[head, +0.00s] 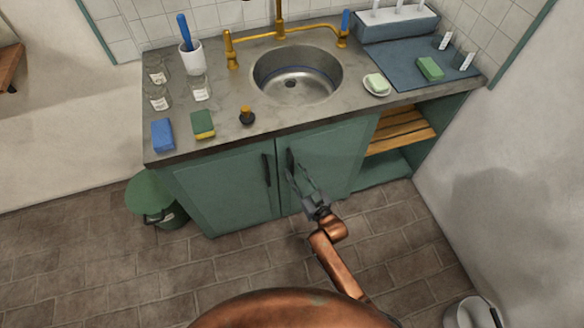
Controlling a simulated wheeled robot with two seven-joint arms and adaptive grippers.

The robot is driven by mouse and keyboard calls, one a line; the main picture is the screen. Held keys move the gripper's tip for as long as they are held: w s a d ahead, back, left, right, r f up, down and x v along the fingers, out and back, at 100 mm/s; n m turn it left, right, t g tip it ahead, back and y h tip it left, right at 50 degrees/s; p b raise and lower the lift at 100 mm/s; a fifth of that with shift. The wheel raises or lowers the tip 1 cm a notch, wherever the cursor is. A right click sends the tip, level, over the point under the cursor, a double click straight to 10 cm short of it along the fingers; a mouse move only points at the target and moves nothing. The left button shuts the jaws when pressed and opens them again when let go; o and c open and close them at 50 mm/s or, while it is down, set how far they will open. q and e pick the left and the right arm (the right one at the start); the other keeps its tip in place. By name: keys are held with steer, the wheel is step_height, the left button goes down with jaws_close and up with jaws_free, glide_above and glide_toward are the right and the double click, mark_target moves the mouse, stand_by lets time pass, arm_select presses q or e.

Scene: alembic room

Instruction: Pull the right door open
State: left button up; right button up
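The green cabinet under the sink has two doors. The right door (334,160) looks closed and has a dark upright handle (290,159) near its left edge. The left door (222,190) is closed, with a similar dark handle (266,170) near its right edge. My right gripper (297,172) is in front of the right door, its fingers pointing up and left to the lower part of that door's handle. The fingers are thin and dark against the green. Whether they touch or enclose the handle cannot be told. My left gripper is not in view.
A grey counter with a round sink (297,75) tops the cabinet. Open shelves (402,130) lie right of the right door. A green lidded bin (152,197) stands at the cabinet's left, and a pale bucket (472,313) at lower right. The tiled floor before the doors looks clear.

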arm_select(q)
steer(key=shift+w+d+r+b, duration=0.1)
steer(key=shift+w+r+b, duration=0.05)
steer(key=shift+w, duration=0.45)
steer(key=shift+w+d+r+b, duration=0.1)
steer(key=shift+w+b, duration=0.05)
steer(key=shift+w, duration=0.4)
arm_select(e)
steer(key=shift+x, duration=1.45)
steer(key=shift+c, duration=0.2)
jaws_close()
